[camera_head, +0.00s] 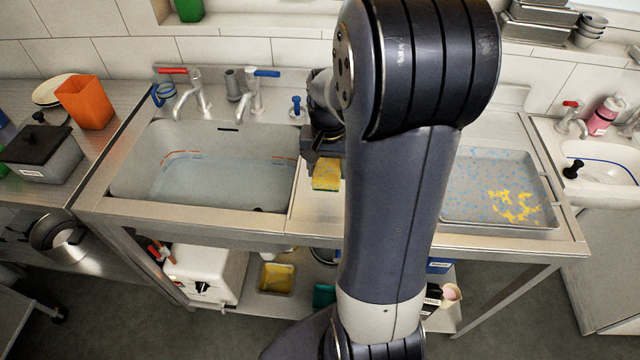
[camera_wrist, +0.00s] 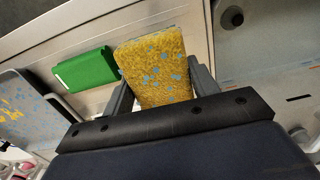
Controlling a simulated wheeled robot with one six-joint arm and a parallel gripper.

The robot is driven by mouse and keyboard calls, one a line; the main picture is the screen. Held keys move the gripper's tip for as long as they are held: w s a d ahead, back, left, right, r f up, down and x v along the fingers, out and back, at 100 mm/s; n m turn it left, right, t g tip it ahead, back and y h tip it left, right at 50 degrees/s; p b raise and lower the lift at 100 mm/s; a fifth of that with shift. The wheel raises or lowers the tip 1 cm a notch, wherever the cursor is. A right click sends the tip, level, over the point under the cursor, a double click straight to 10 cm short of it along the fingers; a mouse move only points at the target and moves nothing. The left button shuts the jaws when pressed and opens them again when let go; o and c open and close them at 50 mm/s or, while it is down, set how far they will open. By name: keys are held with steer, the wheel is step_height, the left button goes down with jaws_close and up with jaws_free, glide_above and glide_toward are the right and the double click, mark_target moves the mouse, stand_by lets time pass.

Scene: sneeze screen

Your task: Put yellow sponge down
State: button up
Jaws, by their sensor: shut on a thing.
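The yellow sponge (camera_head: 326,174) is in my gripper (camera_head: 322,160), over the steel counter between the sink and the speckled tray in the head view. In the wrist view the sponge (camera_wrist: 155,68) stands between the two fingers of my gripper (camera_wrist: 160,80), with blue specks on its face. The fingers are shut on its sides. I cannot tell whether its lower end touches the counter. My arm hides part of the counter in the head view.
A water-filled sink (camera_head: 215,180) lies left of my gripper. A tray (camera_head: 548,212) with blue and yellow bits stands to the right. A green block (camera_wrist: 86,69) lies on the counter near the sponge. Taps (camera_head: 190,92) stand behind the sink.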

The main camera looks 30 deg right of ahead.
mark_target(328, 166)
step_height(328, 166, down, 8)
steer(key=shift+f+p, duration=0.1)
steer(key=shift+p, duration=0.2)
steer(key=shift+f, duration=0.2)
steer(key=o, duration=1)
steer(key=shift+r, duration=0.1)
steer(key=shift+c, duration=0.2)
steer(key=shift+r, duration=0.1)
step_height(328, 166, up, 12)
steer(key=shift+r, duration=0.1)
